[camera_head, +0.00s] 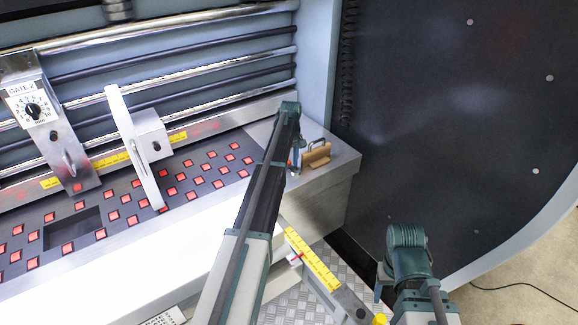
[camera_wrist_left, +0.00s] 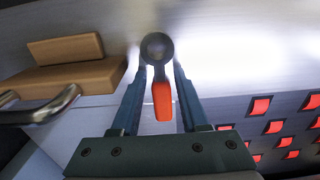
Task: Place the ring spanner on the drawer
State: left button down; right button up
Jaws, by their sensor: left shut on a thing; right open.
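The ring spanner (camera_wrist_left: 162,98), with a dark ring end and an orange-red handle, is between the fingertips of my left gripper (camera_wrist_left: 158,68) in the left wrist view. The fingers are shut on it near the ring end, just over or on the bright metal surface; I cannot tell if it touches. In the head view my left gripper (camera_head: 294,163) points down at the right end of the machine's metal ledge, mostly hidden by its arm. My right gripper (camera_head: 382,288) is open at the lower right, away from the ledge. I cannot clearly identify the drawer.
A tan block (camera_head: 317,155) with a metal handle sits right of my left gripper; it also shows in the left wrist view (camera_wrist_left: 65,50). A dark panel (camera_head: 345,315) of red squares lies left. A yellow-scaled bar (camera_head: 313,260) stands below the ledge. A black side wall rises at right.

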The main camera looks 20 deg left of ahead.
aim_at(291, 165)
pick_arm(q)
jog(key=shift+r, duration=0.15)
jog(key=shift+r+p, duration=0.7)
jog(key=shift+p, duration=0.15)
notch_tip(291, 165, up, 3)
jog(key=p, duration=0.2)
jog(key=shift+f+p, duration=0.2)
jog(key=shift+p, duration=0.1)
jog(key=s+d, duration=0.3)
jog(key=s, duration=0.4)
jog(key=s+d, duration=0.3)
jog(key=s, duration=0.4)
jog(key=shift+s+d+r+p, duration=0.25)
jog(key=shift+d+r+p, duration=0.1)
jog(key=shift+d, duration=0.05)
